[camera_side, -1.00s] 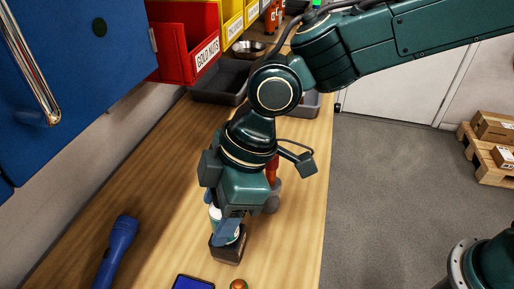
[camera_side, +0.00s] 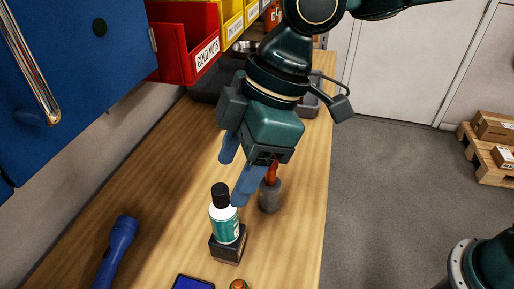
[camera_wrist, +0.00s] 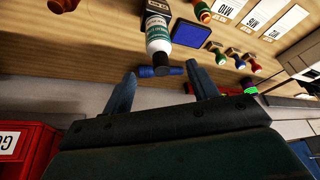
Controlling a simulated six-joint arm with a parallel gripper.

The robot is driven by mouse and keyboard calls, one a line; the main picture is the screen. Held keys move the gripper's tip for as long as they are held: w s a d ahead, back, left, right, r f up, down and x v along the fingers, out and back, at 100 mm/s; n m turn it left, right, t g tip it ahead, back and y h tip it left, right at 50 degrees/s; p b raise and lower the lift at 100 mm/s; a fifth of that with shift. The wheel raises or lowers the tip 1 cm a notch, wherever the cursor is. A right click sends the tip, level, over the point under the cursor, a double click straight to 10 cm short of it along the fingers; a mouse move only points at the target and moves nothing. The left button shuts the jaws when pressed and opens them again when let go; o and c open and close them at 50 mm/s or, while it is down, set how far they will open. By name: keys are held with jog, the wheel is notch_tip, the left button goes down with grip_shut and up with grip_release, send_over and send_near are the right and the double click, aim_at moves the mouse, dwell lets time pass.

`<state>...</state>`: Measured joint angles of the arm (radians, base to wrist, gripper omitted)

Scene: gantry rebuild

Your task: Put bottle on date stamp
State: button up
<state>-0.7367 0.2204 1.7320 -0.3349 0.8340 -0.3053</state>
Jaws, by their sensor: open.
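The bottle (camera_side: 225,222), white with a teal label and a black cap, stands upright on the date stamp (camera_side: 229,249), a small dark block on the bench. In the wrist view the bottle (camera_wrist: 159,34) shows its label, with the dark stamp (camera_wrist: 158,7) at its base. My gripper (camera_side: 238,172) is open and empty, above and behind the bottle, with its blue fingers apart from it. In the wrist view the gripper (camera_wrist: 160,72) has its two fingers spread wide with nothing held between them.
A blue flashlight (camera_side: 117,251) lies to the left. A blue-faced pad (camera_side: 193,283) is at the front edge of the picture. A grey cup (camera_side: 270,196) with a red item stands close right of the bottle. Red and yellow bins (camera_side: 185,40) hang at the back.

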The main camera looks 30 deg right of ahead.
jog(key=shift+v, duration=1.85)
jog(key=d+r+m+t, duration=0.2)
jog(key=d+m, duration=0.2)
jog(key=d, duration=0.8)
jog(key=s+d+f+m+t+h, duration=0.1)
jog(key=s+d+m, duration=0.4)
jog(key=d, duration=0.6)
jog(key=s+d+f+m+t+h, duration=0.1)
jog(key=s+d+f+m+h, duration=0.2)
jog(key=d, duration=0.9)
jog(key=s+m, duration=0.3)
jog(key=s, duration=0.1)
jog(key=shift+s+f+t, duration=0.2)
jog(key=shift+f+t, duration=0.1)
jog(key=shift+f, duration=0.1)
